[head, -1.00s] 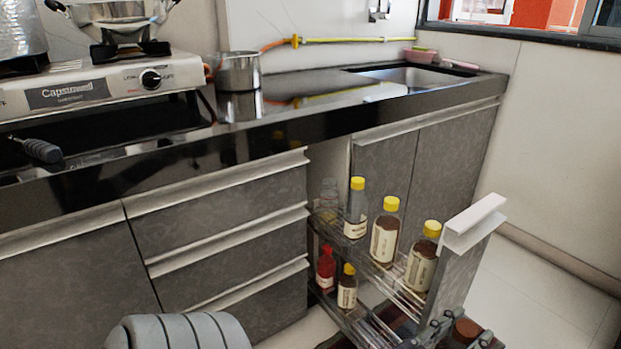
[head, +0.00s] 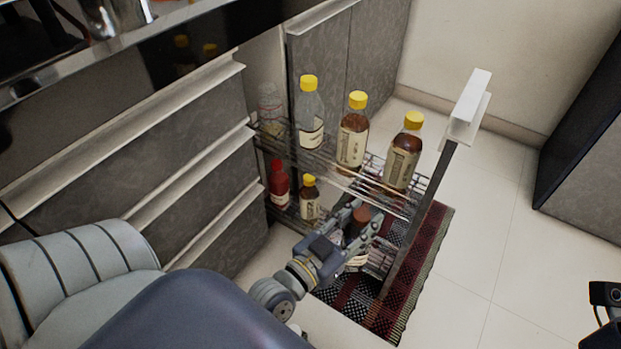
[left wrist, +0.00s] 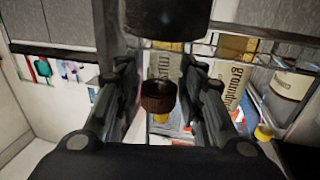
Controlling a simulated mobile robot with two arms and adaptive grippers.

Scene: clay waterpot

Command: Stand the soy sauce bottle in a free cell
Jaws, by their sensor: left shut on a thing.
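My left gripper (head: 360,221) is shut on a dark bottle with a reddish-brown cap (head: 361,213), which I take for the soy sauce bottle. It is upright, in front of the lower tier of the pull-out wire rack (head: 412,207). Its pale label shows below the fingers; its base is hard to make out. In the left wrist view the brown cap (left wrist: 158,92) sits between the fingers. A red bottle (head: 279,186) and a small yellow-capped bottle (head: 310,200) stand in the lower tier at left. Whether the held bottle touches the rack floor I cannot tell.
The upper tier holds yellow-capped bottles: a clear one (head: 310,115), a brown one (head: 352,140) and another brown one (head: 403,160), plus a clear glass container (head: 271,108). The rack's white handle (head: 468,108) stands at right. A patterned mat (head: 425,260) lies below.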

